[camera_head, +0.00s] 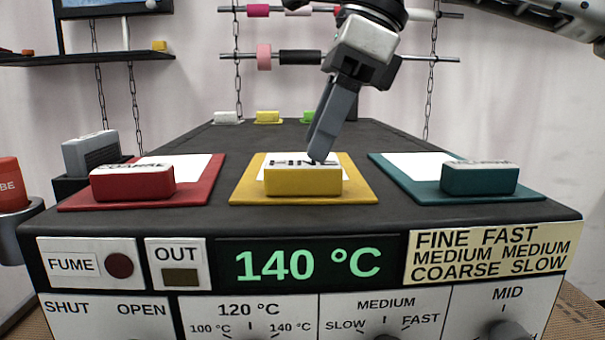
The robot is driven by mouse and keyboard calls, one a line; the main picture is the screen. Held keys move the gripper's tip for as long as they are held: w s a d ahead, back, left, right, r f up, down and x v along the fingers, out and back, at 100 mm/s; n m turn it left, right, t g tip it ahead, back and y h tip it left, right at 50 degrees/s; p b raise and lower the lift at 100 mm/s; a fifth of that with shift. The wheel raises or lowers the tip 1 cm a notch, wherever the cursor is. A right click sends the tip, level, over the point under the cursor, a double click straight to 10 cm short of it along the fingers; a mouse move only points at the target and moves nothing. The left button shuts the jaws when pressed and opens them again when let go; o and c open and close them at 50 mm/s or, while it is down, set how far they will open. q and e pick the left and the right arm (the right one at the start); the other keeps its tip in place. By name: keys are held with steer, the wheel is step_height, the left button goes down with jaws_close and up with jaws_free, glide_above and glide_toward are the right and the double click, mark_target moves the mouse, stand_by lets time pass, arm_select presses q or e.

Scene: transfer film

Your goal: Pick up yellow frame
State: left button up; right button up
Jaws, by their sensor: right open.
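A flat yellow frame (361,193) with a white sheet in it lies on the dark top of the machine, at the middle front. A yellow block (303,181) marked FINE sits on the front part of this frame. My right gripper (318,157) comes down from above with its fingers pointing down and slightly left. Its fingertips are at the block's top, over the lettering; I cannot tell if they touch it. The jaws are open, seen nearly edge-on, and nothing shows held in them. My left gripper is not in view.
A red frame (206,190) with a red block (132,184) lies left, and a teal frame (530,192) with a teal block (479,179) lies right. Small white, yellow and green blocks stand at the back. The control panel (140,310) faces front.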

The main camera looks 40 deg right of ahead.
mark_target(304, 162)
steer(key=x, duration=0.4)
steer(key=shift+a+f+p, duration=0.2)
steer(key=shift+a+p, duration=0.1)
steer(key=c, duration=1.1)
steer(key=shift+r, duration=0.1)
